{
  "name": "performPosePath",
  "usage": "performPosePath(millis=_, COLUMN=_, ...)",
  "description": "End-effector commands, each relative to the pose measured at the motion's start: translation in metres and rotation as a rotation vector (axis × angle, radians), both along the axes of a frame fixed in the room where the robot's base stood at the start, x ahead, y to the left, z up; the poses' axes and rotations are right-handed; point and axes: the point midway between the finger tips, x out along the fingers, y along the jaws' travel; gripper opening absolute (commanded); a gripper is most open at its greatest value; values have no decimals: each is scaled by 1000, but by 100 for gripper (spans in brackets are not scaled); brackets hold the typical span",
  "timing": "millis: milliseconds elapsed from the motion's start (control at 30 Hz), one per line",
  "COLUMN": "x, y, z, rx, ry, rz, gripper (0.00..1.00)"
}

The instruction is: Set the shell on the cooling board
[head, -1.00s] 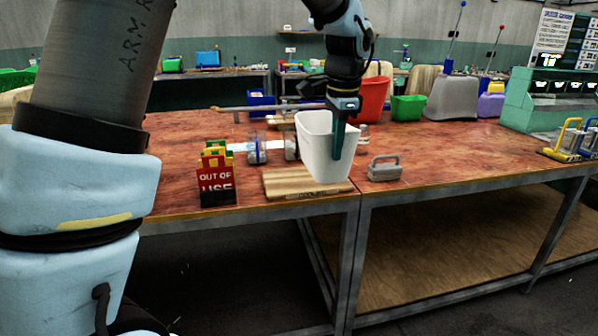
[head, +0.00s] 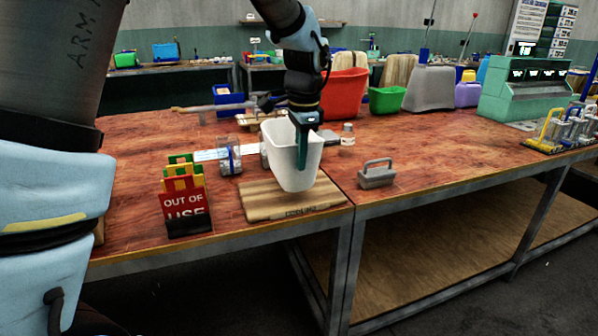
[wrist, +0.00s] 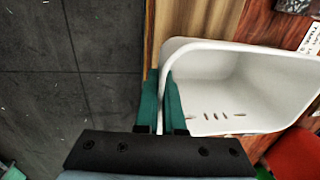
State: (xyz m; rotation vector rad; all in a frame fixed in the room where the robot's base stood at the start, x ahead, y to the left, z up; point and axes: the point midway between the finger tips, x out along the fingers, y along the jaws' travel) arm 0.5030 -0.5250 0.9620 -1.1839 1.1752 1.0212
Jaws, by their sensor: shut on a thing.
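The shell is a white, open-topped, bin-like tub (head: 280,160), upright in the head view. My gripper (head: 302,166) is shut on its near wall, one finger outside and one inside. The wrist view shows the shell (wrist: 250,85) and my gripper's fingers (wrist: 160,76) on either side of its rim. The cooling board (head: 265,205) is a striped wooden board with a dark label on its front edge, at the table's front. The shell's base overlaps the board's back part in the head view. I cannot tell whether it touches the board.
A red and yellow "out of use" sign stand (head: 186,205) is left of the board. A grey handled block (head: 377,175) is to the right. Clear jars (head: 229,158) and a small bottle (head: 347,135) stand behind. Red (head: 345,95) and green (head: 387,99) bins are further back.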

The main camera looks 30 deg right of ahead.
Motion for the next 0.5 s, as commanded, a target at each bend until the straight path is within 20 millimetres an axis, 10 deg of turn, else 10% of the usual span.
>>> performPosePath(millis=500, x=0, y=0, z=-37, rx=0, ry=0, rz=1, gripper=0)
